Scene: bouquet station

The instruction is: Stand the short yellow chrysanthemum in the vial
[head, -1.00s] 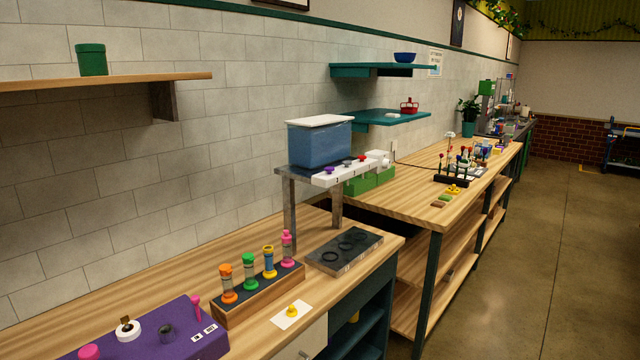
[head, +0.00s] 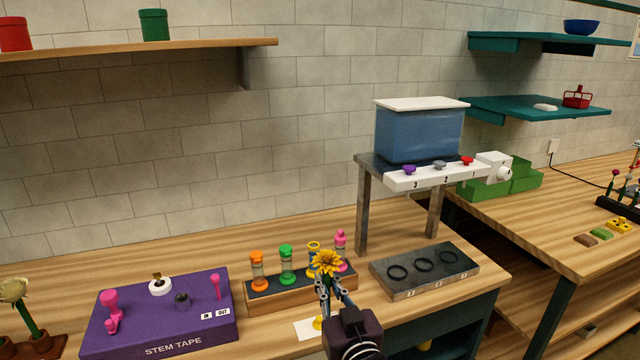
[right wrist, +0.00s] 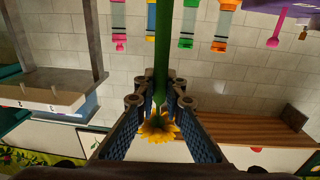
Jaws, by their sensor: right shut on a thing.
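My right gripper (head: 326,283) is shut on the stem of a yellow chrysanthemum (head: 326,263). Its flower head is up and in front of the rack. In the right wrist view, which is upside down, the flower head (right wrist: 158,127) and green stem (right wrist: 163,50) show between the fingers. A vial with a yellow rim (head: 314,246) stands third from left in the wooden rack (head: 268,301), partly hidden by the flower. It also shows in the right wrist view (right wrist: 152,22). The stem's lower end is hidden in the head view. My left gripper is not in view.
Orange (head: 258,270), green (head: 287,263) and pink (head: 341,250) vials share the rack. A purple stem tape block (head: 160,325) is left; a grey ringed tray (head: 425,270) is right. A yellow stopper-like piece (head: 318,322) lies on a white card (head: 304,330) in front.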

